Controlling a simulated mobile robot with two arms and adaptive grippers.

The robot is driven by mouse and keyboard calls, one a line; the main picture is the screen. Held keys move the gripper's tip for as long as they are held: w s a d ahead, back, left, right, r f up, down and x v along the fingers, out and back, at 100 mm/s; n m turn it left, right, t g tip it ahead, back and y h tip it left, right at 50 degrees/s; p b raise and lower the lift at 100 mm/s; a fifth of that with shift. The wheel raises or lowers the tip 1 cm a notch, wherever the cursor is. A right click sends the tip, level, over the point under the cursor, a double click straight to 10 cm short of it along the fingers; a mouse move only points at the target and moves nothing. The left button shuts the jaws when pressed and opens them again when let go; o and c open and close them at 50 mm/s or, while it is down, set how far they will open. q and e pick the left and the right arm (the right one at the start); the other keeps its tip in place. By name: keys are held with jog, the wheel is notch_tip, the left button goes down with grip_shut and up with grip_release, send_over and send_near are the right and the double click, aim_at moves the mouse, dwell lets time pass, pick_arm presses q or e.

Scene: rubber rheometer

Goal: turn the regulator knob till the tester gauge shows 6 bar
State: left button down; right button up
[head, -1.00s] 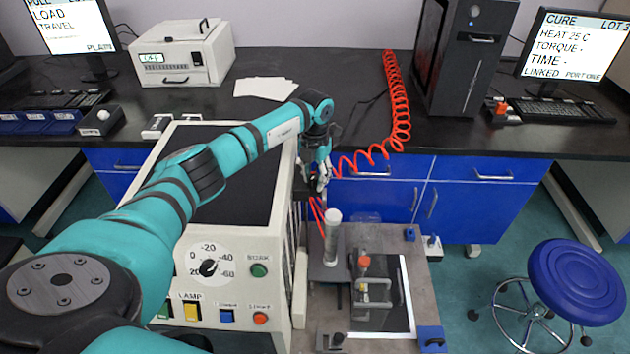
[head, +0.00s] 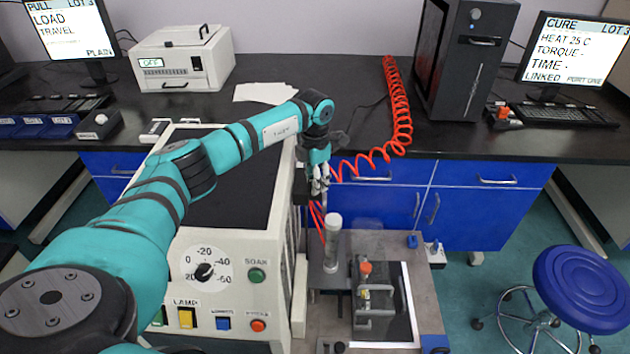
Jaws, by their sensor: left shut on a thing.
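My left gripper (head: 320,184) points down beside the right side of the cream cabinet, where the coiled red hose and thin red tubes meet. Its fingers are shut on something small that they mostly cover. From its place by the hoses it appears to be the regulator knob, but its shape is hidden. No gauge reading in bar can be made out in this view. My right gripper is out of view.
The coiled red hose (head: 400,120) runs from the black bench to the gripper. A clear upright tube (head: 333,243) stands just below the gripper. A clamp fixture with an orange cap (head: 366,267) is to its right. A blue stool (head: 580,287) stands at right.

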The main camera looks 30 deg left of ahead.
pick_arm(q)
jog(key=shift+w+r, duration=0.1)
jog(key=c, duration=0.9)
grip_release()
jog(key=shift+c, duration=0.2)
notch_tip(320, 180, up, 12)
dwell(0.5)
